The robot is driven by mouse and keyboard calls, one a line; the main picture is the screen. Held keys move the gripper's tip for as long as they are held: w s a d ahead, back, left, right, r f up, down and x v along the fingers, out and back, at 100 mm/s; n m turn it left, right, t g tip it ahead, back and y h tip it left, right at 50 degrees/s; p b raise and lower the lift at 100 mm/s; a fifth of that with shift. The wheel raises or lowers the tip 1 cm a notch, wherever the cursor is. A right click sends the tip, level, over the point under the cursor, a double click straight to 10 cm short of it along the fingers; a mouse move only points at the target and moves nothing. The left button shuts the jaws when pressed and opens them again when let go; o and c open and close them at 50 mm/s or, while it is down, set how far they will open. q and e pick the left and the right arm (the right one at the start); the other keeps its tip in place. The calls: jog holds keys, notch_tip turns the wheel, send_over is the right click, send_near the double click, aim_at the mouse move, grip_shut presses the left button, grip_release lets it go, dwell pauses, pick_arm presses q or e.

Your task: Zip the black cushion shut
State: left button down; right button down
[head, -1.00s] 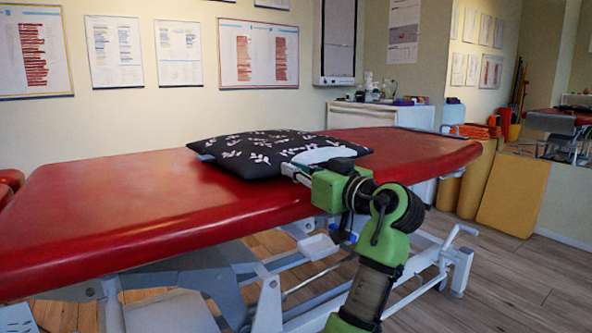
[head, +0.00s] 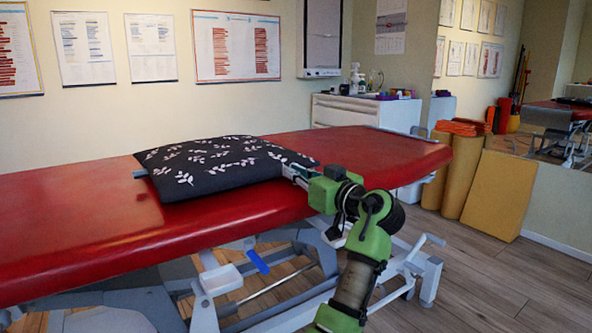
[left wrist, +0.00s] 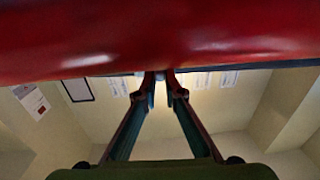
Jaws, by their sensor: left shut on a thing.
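The black cushion (head: 215,165) with white leaf prints lies flat on the red treatment table in the head view. Its near edge looks closed along the part that shows. My left gripper (head: 292,173) is at the cushion's right front corner, its fingers pointing left at the edge. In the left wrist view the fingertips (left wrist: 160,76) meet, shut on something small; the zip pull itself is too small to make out. The gripper hides the last bit of the edge. My right gripper is not in view.
The red table top (head: 60,225) is bare on both sides of the cushion. A white cabinet (head: 365,112) with bottles and small items stands behind it. Yellow mats (head: 505,195) lean against the right wall. Wooden floor is free at the right front.

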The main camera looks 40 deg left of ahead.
pick_arm(q)
jog(key=shift+w+d, duration=0.15)
jog(key=shift+w, duration=0.1)
jog(key=c, duration=2.1)
grip_release()
jog(key=shift+c, duration=0.2)
jog(key=v, duration=1.2)
jog(key=shift+s, duration=0.1)
